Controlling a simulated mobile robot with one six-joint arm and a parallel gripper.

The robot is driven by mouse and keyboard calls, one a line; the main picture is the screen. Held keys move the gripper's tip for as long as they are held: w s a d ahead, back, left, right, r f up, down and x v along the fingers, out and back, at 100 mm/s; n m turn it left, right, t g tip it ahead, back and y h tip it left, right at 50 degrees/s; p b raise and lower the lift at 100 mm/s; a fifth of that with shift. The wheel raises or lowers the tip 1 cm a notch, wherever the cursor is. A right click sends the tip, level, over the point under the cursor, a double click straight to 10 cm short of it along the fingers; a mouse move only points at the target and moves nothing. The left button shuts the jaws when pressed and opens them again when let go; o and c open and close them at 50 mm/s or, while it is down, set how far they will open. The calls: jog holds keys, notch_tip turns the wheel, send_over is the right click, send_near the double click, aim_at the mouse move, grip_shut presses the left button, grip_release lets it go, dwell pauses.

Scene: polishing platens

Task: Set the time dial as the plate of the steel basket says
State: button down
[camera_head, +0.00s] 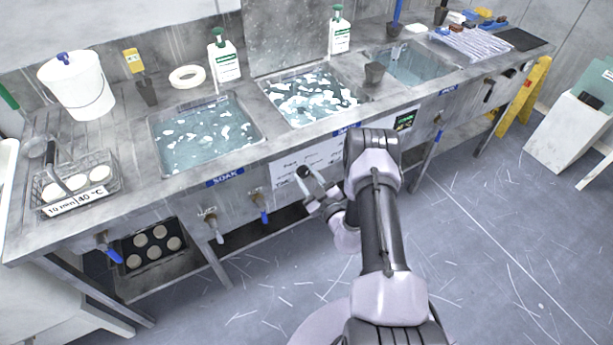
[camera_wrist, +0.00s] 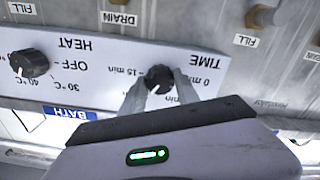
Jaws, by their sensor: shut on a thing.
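The steel basket (camera_head: 78,187) stands at the left end of the bench, holding several pale discs. Its plate (camera_head: 75,203) reads 10 min and 40 °C. In the wrist view, which is upside down, the black time dial (camera_wrist: 159,79) sits on a white panel marked TIME. Labels for 0 min and 15 min show beside it; my fingers cover the panel on the near side. My gripper (camera_wrist: 160,91) is shut on the dial, one finger on each side. The dial's pointer cannot be made out. In the head view my gripper (camera_head: 312,187) is at the bench front.
The heat dial (camera_wrist: 30,63) is beside it on the same panel, its white mark towards 40 °C. Fill and drain valves line the bench front, including a blue-handled valve (camera_head: 263,214). A water-filled soak sink (camera_head: 160,147) is above. The floor in front is open.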

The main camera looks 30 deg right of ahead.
jog(key=c, duration=0.9)
grip_release()
jog(key=s+p, duration=0.4)
jog(key=s, duration=1.3)
jog(key=shift+s+d+p, duration=0.25)
jog(key=shift+p, duration=0.15)
